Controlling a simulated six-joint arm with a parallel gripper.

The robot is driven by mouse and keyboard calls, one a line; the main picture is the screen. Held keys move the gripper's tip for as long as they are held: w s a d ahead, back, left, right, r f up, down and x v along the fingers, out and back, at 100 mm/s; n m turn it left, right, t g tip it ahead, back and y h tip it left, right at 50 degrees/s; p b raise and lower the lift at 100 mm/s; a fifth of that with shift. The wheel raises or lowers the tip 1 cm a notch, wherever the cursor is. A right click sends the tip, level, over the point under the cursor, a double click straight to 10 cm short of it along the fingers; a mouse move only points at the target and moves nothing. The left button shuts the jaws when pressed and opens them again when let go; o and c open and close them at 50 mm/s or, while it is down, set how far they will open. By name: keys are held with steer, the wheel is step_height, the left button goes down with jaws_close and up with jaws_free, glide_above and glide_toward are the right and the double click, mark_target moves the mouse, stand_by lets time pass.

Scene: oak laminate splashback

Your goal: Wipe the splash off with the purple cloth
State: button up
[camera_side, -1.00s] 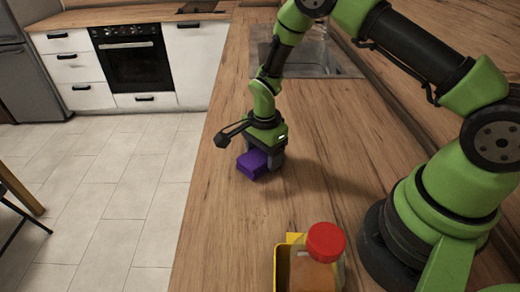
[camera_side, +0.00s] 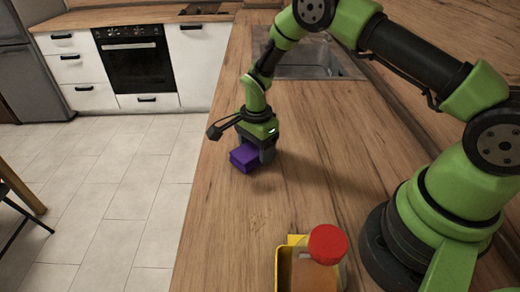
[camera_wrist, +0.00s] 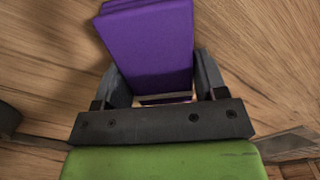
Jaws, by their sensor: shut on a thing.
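The purple cloth (camera_side: 243,160) is a folded, block-like pad near the left edge of the wooden counter in the side view. My gripper (camera_side: 255,154) is above it, pointing down, and is shut on it. In the wrist view the cloth (camera_wrist: 148,45) sticks out from between the two dark fingers (camera_wrist: 165,85). I cannot tell whether its underside touches the counter. A faint patch of brownish specks (camera_side: 259,218), likely the splash, lies on the counter between the cloth and the yellow container, clear of the gripper.
A yellow container (camera_side: 284,268) with a red-capped bottle (camera_side: 327,245) stands at the front of the counter. A sink (camera_side: 308,58) is set in behind the gripper. The counter's left edge drops to a tiled floor. The middle counter (camera_side: 330,150) is clear.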

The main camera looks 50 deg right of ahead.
steer(key=shift+w+f, duration=0.1)
steer(key=shift+w, duration=0.9)
steer(key=shift+s, duration=0.15)
steer(key=shift+s+f, duration=0.2)
steer(key=shift+s, duration=1.2)
steer(key=shift+w+r, duration=0.1)
steer(key=shift+r, duration=2.5)
